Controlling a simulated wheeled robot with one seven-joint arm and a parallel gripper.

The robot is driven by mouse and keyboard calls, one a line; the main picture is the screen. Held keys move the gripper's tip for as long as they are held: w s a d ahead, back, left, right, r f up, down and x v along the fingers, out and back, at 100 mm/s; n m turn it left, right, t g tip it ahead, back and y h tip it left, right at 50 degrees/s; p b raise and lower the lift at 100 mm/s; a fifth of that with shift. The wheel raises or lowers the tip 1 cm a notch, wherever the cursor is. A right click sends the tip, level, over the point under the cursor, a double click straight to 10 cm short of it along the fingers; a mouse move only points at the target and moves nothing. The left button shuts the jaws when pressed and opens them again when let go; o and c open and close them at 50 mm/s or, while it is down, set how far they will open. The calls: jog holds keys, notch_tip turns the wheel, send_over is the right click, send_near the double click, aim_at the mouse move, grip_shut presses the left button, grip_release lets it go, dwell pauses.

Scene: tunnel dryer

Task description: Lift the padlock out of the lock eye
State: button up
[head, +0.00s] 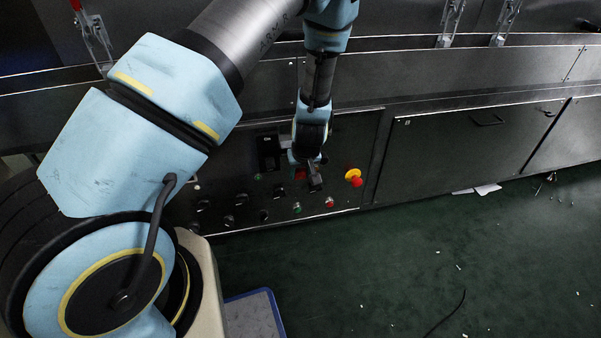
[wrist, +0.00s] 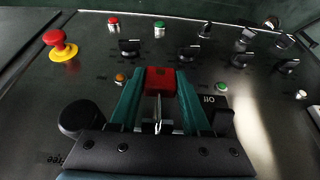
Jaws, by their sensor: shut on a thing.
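In the wrist view the red padlock (wrist: 160,80) sits between the green fingertips of my gripper (wrist: 158,90), which is shut on it. A thin bright metal part (wrist: 157,122) shows between the fingers below the red body; whether this is the shackle or the lock eye I cannot tell. Whether the shackle is still in the eye is hidden. In the head view my gripper (head: 308,178) is at the dark control panel, and a small red patch of the padlock (head: 300,174) shows beside it.
A red emergency button on a yellow base (head: 354,177) stands out to the right of my gripper. Several black knobs and coloured buttons surround it; a large black knob (wrist: 80,118) is close to the left finger in the wrist view. Green floor (head: 400,260) lies open in front.

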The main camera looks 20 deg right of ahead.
jog(key=shift+s+r+p, duration=0.15)
jog(key=shift+r+p, duration=0.5)
jog(key=shift+r, duration=0.05)
dwell(0.8)
jog(key=p+v, duration=0.5)
jog(key=v, duration=0.1)
jog(key=shift+w+r+p, duration=0.3)
jog(key=shift+r, duration=0.1)
dwell(0.9)
jog(key=shift+r, duration=0.1)
notch_tip(320, 180, up, 3)
jog(key=p, duration=0.2)
jog(key=shift+p, duration=0.35)
jog(key=shift+a, duration=0.1)
dwell(0.4)
